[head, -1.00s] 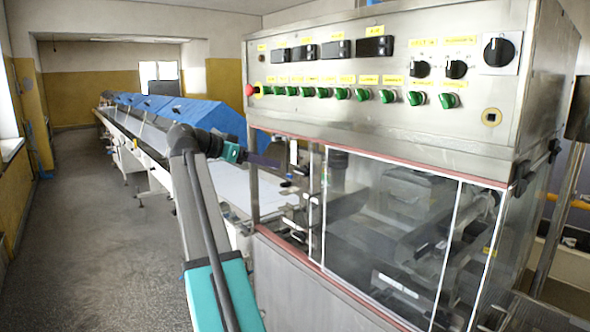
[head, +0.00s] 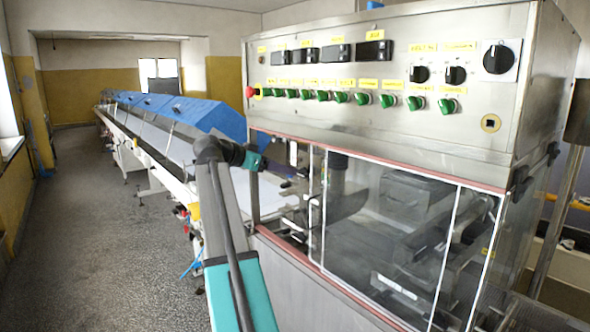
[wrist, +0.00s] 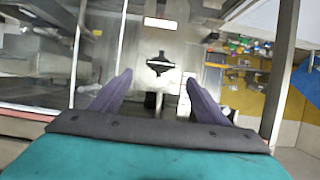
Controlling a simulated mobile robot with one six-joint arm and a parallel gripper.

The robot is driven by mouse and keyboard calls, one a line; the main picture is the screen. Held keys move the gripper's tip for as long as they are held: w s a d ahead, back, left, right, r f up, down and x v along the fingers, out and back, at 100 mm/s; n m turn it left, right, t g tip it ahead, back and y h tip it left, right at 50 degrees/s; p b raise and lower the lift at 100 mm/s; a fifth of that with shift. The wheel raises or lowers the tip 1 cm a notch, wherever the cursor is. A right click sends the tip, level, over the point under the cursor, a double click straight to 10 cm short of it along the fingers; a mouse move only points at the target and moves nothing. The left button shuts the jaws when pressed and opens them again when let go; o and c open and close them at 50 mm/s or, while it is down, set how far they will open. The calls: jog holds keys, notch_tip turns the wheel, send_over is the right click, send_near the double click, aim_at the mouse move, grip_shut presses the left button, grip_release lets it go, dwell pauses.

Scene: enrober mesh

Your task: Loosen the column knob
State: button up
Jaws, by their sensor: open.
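A black winged knob (wrist: 160,64), which looks like the column knob, sits on a pale steel upright in the wrist view. It shows ahead of my gripper (wrist: 159,77), roughly centred between the two purple fingers. The fingers are spread, with nothing held between them. They appear apart from the knob, though the exact distance is hard to tell. In the head view my teal wrist is at the machine's left opening, beside the corner post (head: 254,185).
The control cabinet (head: 390,85) with green switches overhangs the opening. Clear glazed panels (head: 385,235) close the machine's front to the right. A long conveyor with blue covers (head: 180,110) runs away at left. The floor (head: 100,240) left of it is open.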

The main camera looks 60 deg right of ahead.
aim_at(301, 172)
jog(key=shift+p+x, duration=0.75)
jog(key=shift+x, duration=2.7)
jog(key=c, duration=1)
jog(key=shift+s+d, duration=0.1)
jog(key=shift+c, duration=0.3)
